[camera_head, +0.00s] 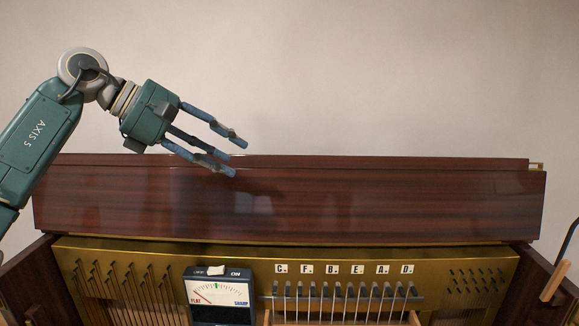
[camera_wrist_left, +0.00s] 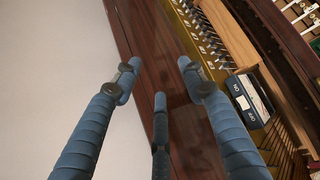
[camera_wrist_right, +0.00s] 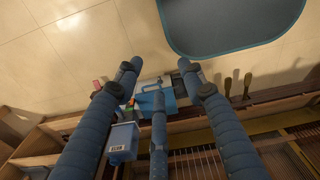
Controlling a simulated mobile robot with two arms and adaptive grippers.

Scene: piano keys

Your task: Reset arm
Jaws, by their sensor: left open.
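My left gripper (camera_head: 235,157) is open and empty in the head view. Its blue fingers point right and slightly down, in front of the piano's dark wooden lid (camera_head: 330,195) near its top edge. In the left wrist view the open left gripper (camera_wrist_left: 160,64) has its fingers spread, with the lid and gold pin plate (camera_wrist_left: 195,40) beyond. My right gripper is out of the head view. In the right wrist view the right gripper (camera_wrist_right: 159,69) is open with nothing between its fingertips. A light blue case (camera_wrist_right: 154,93) lies beyond them.
A tuner meter (camera_head: 220,294) stands before the gold plate (camera_head: 150,256). Letter tiles (camera_head: 344,269) line the plate above several hammers. A wooden-handled tool (camera_head: 555,281) is at the right. A blue bin (camera_wrist_right: 122,141) and a dark panel (camera_wrist_right: 230,22) show in the right wrist view.

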